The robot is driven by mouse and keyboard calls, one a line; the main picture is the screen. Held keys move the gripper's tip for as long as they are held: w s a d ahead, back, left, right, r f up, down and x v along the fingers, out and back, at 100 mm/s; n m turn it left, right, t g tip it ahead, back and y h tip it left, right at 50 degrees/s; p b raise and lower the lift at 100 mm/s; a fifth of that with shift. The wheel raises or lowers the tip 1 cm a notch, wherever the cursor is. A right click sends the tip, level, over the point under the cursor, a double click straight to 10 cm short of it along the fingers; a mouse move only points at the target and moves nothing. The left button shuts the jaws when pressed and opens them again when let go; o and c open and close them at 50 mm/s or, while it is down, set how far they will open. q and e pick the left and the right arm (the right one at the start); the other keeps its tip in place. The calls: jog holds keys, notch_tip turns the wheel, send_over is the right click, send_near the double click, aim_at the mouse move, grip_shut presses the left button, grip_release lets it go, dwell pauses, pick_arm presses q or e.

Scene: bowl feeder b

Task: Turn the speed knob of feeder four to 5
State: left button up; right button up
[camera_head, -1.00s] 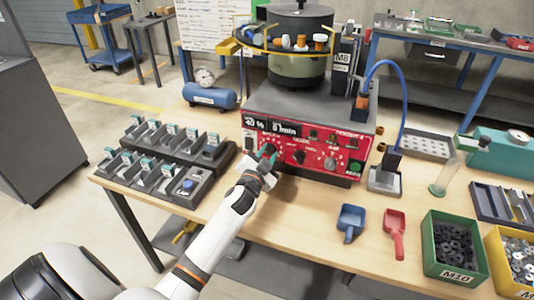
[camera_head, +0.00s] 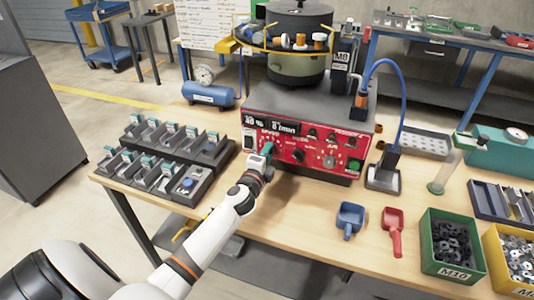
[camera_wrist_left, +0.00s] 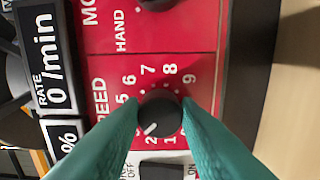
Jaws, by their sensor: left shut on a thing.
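The red feeder front panel (camera_head: 310,157) carries the speed knob. In the left wrist view the round black speed knob (camera_wrist_left: 160,113) shows between my teal fingertips. Its white pointer line aims to the lower left, near the 2 and the partly hidden low numbers. The 5 stands to its upper left and 6 to 9 arc above. My left gripper (camera_head: 266,151) is shut on the knob; the same gripper shows close up in the wrist view (camera_wrist_left: 161,107). The fingers hide the knob in the head view. My right gripper is out of view.
The panel's display (camera_head: 270,125) reads 40 % and 0 /min. Other knobs sit to the right. A black rocker switch (camera_wrist_left: 162,170) lies close by the knob. Parts holders (camera_head: 175,155) stand left of the feeder; blue (camera_head: 350,219) and red (camera_head: 393,230) scoops lie in front.

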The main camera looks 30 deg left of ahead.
pick_arm(q)
jog(key=m+p, duration=0.1)
jog(key=m, duration=1)
jog(key=shift+f+m+p, duration=0.2)
jog(key=shift+m+p, duration=0.1)
jog(key=shift+p, duration=0.1)
dwell(0.3)
jog(key=o, duration=1)
jog(key=shift+a, duration=0.1)
jog(key=b+v, duration=0.1)
jog(key=v, duration=1.1)
jog(key=shift+s, duration=0.1)
